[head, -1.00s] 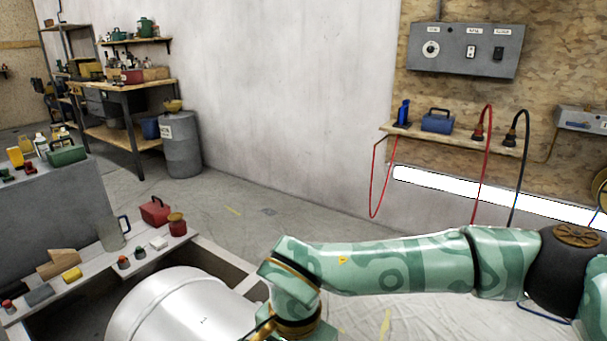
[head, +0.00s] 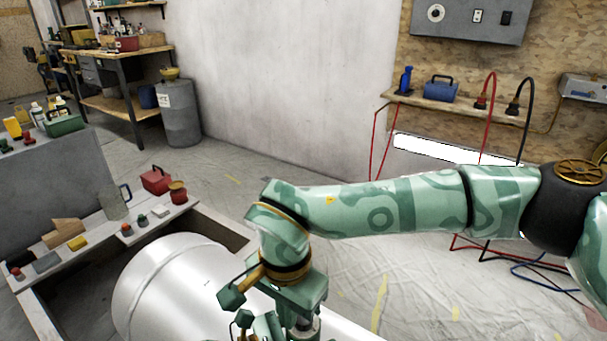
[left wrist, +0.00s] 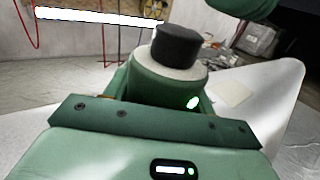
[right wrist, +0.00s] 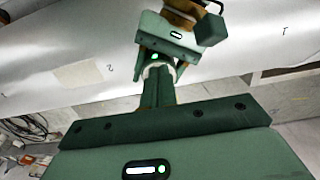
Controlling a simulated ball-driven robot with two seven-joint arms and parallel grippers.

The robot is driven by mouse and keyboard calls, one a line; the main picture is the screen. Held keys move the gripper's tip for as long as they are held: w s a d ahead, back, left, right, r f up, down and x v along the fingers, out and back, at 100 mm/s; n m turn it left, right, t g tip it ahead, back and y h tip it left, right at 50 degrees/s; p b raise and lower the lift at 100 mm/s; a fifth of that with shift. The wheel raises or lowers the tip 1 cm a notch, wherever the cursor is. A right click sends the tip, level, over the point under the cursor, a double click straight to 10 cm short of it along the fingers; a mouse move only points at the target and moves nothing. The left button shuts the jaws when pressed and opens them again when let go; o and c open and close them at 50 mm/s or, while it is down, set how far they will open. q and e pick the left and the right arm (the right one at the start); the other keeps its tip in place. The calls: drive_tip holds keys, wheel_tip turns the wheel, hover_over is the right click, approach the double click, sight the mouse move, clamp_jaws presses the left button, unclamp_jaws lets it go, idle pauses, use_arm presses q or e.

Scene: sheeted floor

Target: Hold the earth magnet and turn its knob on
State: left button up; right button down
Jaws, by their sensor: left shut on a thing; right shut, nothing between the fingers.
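The earth magnet (left wrist: 178,47) shows in the left wrist view as an upright dark round knob on a pale collar, with a green light on the green part below. My left gripper (left wrist: 160,90) is shut on its body. In the right wrist view, my right gripper (right wrist: 158,80) is shut and empty, its fingertips pointing toward the left gripper and overlapping a pale ring (right wrist: 152,71). I cannot tell if they touch it.
A plank at left carries a metal jug (head: 115,203), a red box (head: 155,180) and small items. A wall shelf at right holds a blue box (head: 440,89) and two cable plugs. Cables lie on the sheeted floor (head: 400,290). A pale patch (right wrist: 80,75) marks the cylinder.

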wheel_tip(320, 180, up, 4)
drive_tip(key=shift+f, duration=0.15)
use_arm(q)
drive_tip(key=o, duration=1.3)
